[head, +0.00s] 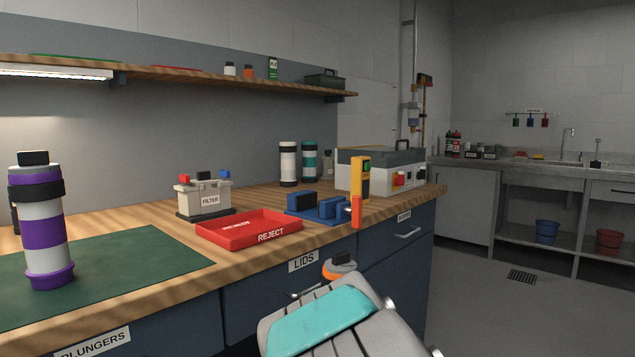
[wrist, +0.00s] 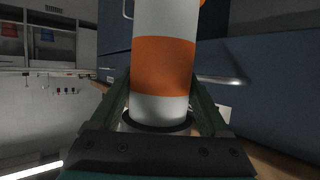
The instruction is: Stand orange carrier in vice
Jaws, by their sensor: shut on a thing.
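The orange carrier is a white tube with a wide orange band (wrist: 164,66). In the wrist view it stands between the two fingers of my gripper (wrist: 163,88), which is shut on it. In the head view only its orange and grey end with a dark cap (head: 340,267) shows, past my wrist, in front of the drawers; the rest is hidden behind my arm. The blue vice (head: 320,209) sits on the bench near its front edge, above and left of the carrier in the picture. Nothing stands between its jaws that I can see.
A purple-and-white carrier (head: 44,228) stands on the green mat (head: 110,268). A grey case (head: 380,172) is behind.

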